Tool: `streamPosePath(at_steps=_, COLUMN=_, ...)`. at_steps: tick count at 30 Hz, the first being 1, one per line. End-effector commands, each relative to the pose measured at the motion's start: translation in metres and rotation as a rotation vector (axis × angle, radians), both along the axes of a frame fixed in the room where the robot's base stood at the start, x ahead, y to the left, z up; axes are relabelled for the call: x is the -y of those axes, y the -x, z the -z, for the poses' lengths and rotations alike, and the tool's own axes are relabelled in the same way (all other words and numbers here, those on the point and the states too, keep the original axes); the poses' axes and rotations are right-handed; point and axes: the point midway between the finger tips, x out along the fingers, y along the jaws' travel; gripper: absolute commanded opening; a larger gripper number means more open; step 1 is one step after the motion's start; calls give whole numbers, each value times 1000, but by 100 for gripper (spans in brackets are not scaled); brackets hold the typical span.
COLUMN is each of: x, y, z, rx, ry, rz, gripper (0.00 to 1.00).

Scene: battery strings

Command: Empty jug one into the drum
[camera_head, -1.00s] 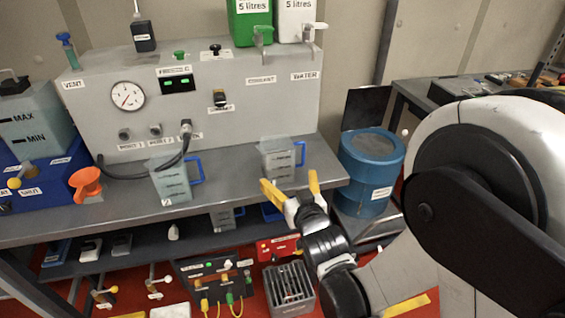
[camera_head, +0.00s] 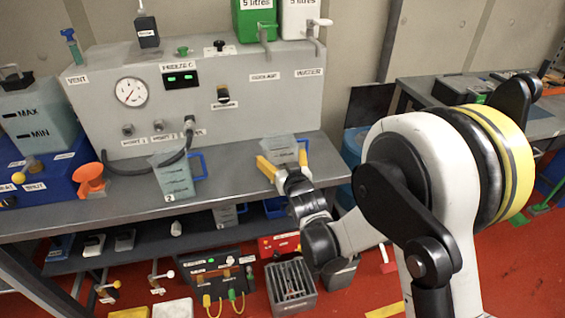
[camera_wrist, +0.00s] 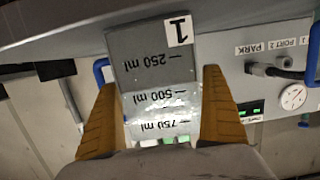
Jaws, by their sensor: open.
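Jug one (camera_head: 280,146), a clear jug with a blue handle, stands upright on the grey bench. In the wrist view it is upside down, with a "1" label and millilitre marks (camera_wrist: 152,72). My gripper (camera_head: 285,161) is open, its yellow fingers on either side of the jug. In the wrist view my gripper (camera_wrist: 160,100) has the jug between its fingers, with a gap showing at the left finger; contact is not clear. The blue drum (camera_head: 352,147) stands on the floor right of the bench, mostly hidden behind my arm.
Jug two (camera_head: 174,180) stands on the bench to the left, near a hose and an orange funnel (camera_head: 91,179). The grey panel (camera_head: 200,110) with gauge and taps rises behind. A side table (camera_head: 415,88) stands at the right. The bench front between the jugs is clear.

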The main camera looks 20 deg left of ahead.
Motion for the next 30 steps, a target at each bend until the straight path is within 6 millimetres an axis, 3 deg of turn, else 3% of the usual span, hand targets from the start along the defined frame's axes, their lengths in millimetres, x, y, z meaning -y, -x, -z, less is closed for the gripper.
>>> streamPosePath(at_steps=6, x=0, y=0, z=0, rx=0, ry=0, rz=0, gripper=93)
streamPosePath(at_steps=11, x=0, y=0, z=0, rx=0, ry=0, rz=0, gripper=44)
streamPosePath(at_steps=12, x=0, y=0, z=0, rx=0, ry=0, rz=0, gripper=38)
streamPosePath(at_steps=20, x=0, y=0, z=-6, rx=2, ry=-1, rz=0, gripper=38)
streamPosePath(at_steps=30, x=0, y=0, z=-28, rx=2, ry=-1, rz=0, gripper=38)
